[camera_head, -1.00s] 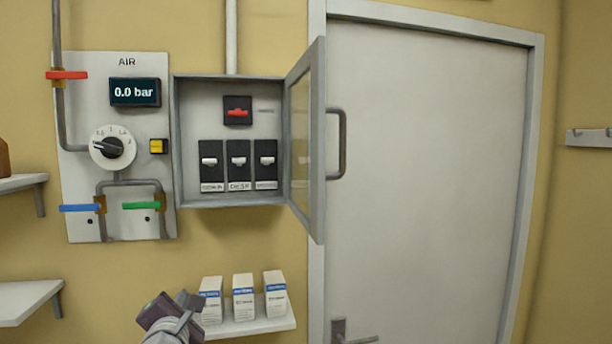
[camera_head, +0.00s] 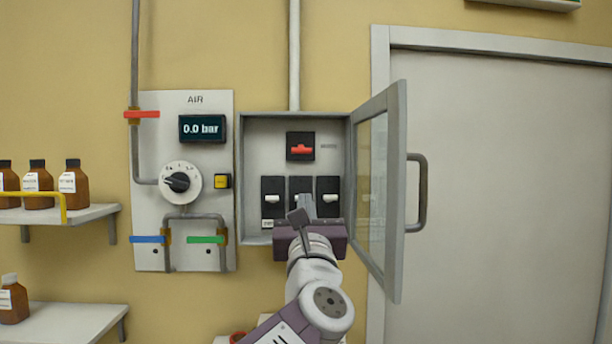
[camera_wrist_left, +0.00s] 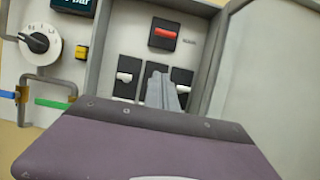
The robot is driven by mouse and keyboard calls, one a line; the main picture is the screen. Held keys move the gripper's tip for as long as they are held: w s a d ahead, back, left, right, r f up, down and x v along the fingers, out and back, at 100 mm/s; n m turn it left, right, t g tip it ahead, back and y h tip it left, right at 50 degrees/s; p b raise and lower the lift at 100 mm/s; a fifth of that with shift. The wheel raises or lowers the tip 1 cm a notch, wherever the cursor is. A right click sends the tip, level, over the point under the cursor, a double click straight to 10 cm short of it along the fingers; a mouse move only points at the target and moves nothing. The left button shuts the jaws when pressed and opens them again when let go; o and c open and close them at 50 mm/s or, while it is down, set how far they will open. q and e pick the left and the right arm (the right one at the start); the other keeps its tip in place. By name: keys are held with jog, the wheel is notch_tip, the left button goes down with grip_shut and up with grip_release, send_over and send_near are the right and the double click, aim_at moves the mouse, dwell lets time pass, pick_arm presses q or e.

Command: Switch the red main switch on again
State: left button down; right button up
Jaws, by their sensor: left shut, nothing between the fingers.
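The red main switch (camera_head: 300,148) sits on a black plate at the top of the open grey switch box (camera_head: 245,175). It also shows in the left wrist view (camera_wrist_left: 164,33), above the gripper. Below it is a row of three black breakers with white levers; the left one (camera_head: 271,198) and right one (camera_head: 328,196) show, and the middle one is mostly hidden by my gripper. My left gripper (camera_head: 303,208) is shut and empty, in front of the middle breaker and below the red switch. Whether it touches anything I cannot tell. My right gripper is not in view.
The box's glazed door (camera_head: 396,190) stands open to the right, close beside my left arm. The air panel (camera_head: 150,210) with dial, display and coloured valves is on the left. Shelves (camera_head: 95,213) with brown bottles are further left. A grey door (camera_head: 500,200) is at the right.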

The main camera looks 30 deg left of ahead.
aim_at(301, 147)
pick_arm(q)
jog(key=p+x, duration=0.1)
jog(key=x, duration=0.2)
jog(key=p+x, duration=0.2)
jog(key=x, duration=0.1)
jog(key=p+x, duration=0.2)
jog(key=x, duration=0.1)
jog(key=shift+r, duration=0.3)
jog(key=r+p, duration=0.2)
jog(key=p, duration=0.1)
jog(key=shift+w+a+r, duration=0.1)
jog(key=shift+w+r, duration=0.15)
jog(key=shift+w, duration=0.05)
jog(key=shift+s+r+p, duration=0.35)
jog(key=shift+r+p, duration=0.2)
jog(key=shift+w+f, duration=0.1)
